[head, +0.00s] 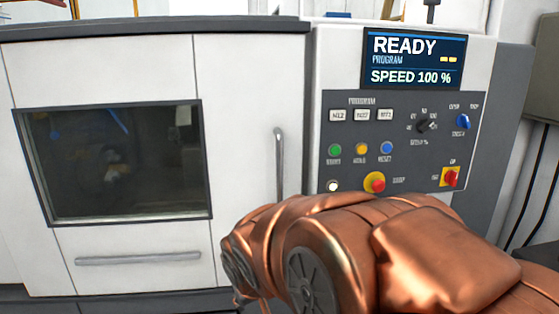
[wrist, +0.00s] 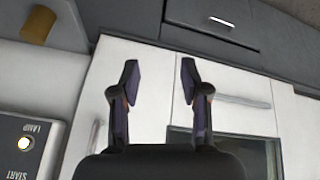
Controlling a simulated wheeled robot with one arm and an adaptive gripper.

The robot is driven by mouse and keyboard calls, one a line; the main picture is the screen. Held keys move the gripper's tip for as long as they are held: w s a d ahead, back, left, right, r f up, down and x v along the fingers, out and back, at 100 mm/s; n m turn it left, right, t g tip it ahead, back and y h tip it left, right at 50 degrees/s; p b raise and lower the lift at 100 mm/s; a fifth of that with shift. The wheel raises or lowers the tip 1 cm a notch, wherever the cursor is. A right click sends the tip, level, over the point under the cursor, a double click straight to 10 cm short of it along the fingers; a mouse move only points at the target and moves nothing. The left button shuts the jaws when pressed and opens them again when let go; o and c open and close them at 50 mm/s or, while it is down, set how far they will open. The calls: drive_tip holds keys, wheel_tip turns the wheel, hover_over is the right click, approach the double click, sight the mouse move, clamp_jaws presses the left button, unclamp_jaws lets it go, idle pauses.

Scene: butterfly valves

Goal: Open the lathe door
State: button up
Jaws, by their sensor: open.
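The lathe door (head: 240,120) is a white panel with a dark window (head: 125,160) and stands shut in the head view. Its vertical grey handle (head: 279,165) is near the right edge, beside the control panel. In the wrist view, which is turned upside down, my gripper (wrist: 159,80) is open and empty, its two dark fingers apart in front of the white front. A short vertical handle (wrist: 95,135) shows left of the fingers, apart from them. The horizontal bar (wrist: 240,100) is to their right. In the head view my copper arm hides the gripper.
The control panel (head: 400,140) with buttons, knobs and a READY screen (head: 414,60) is right of the door. A horizontal bar (head: 138,258) sits below the window. A dark drawer (wrist: 215,25) and a brown cylinder (wrist: 38,25) show in the wrist view.

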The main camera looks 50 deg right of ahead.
drive_tip(key=w+d+r+m+t+h, duration=0.25)
drive_tip(key=w+d+r+t, duration=0.4)
drive_tip(key=d, duration=0.65)
drive_tip(key=n+t+h+b, duration=0.1)
drive_tip(key=t+h, duration=0.1)
drive_tip(key=t, duration=0.3)
approach(281, 160)
drive_tip(key=x, duration=0.3)
drive_tip(key=shift+p+x, duration=0.3)
drive_tip(key=shift+x, duration=3.7)
clamp_jaws()
